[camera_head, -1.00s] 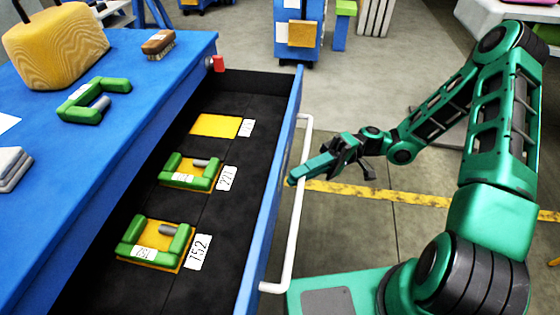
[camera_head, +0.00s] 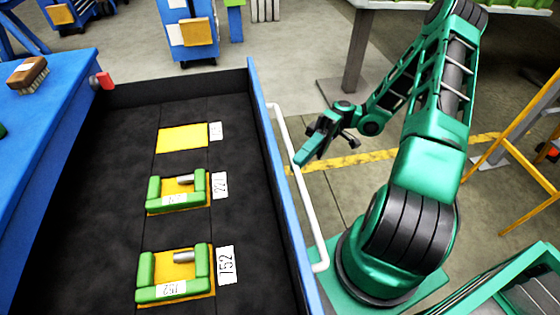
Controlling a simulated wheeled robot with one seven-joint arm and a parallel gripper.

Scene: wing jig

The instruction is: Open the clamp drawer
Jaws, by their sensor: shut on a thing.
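The clamp drawer (camera_head: 75,215) stands pulled out of the blue bench, with a black floor and a blue front panel. Its white bar handle (camera_head: 308,222) runs along the outside of the front. My gripper (camera_head: 303,158) is at the handle's upper part, shut on it; the fingers partly hide the grip. Inside the drawer, a green clamp (camera_head: 146,270) lies by the label 752, and another green clamp (camera_head: 154,191) lies by the label 221. A bare yellow pad (camera_head: 183,138) with a label lies farther back.
The blue bench top (camera_head: 45,120) is at left with a brush (camera_head: 27,73) on it. A red piece (camera_head: 104,80) sits at the bench edge. A blue cabinet (camera_head: 192,38) stands behind. A yellow frame (camera_head: 520,150) stands at right.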

